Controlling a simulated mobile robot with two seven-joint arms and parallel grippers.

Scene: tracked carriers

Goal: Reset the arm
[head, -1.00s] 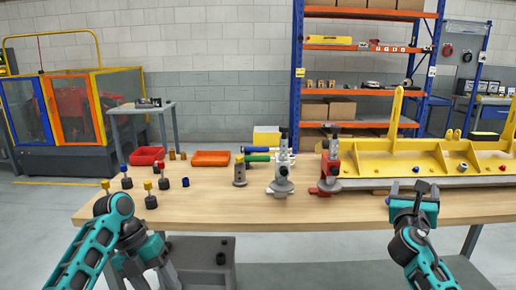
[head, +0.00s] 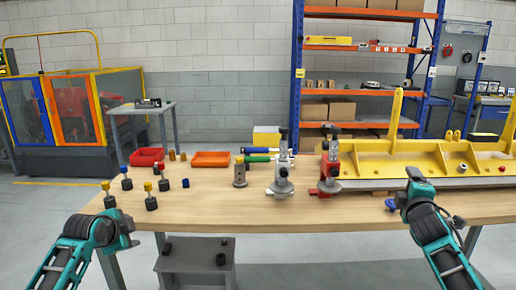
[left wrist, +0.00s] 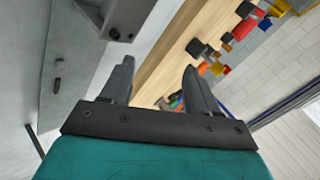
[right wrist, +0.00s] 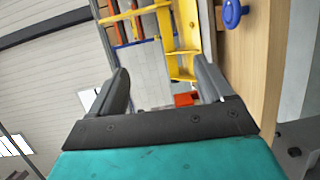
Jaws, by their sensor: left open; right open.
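My right gripper (head: 413,173) is at the front right of the wooden table (head: 300,212), pointing away from the head camera. In the right wrist view its two fingers (right wrist: 162,85) are spread with nothing held between them. My left arm reaches in at the lower left of the head view, in front of the table's front edge; its fingers are not clear there. In the left wrist view the left gripper (left wrist: 158,80) is open and empty.
A round blue part (head: 391,204) lies beside my right gripper. Several coloured-top pegs (head: 151,202) stand at the table's left. A grey carrier (head: 282,187), a red carrier (head: 329,184) and a yellow fixture (head: 420,160) stand farther back. A grey stool (head: 195,262) is below.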

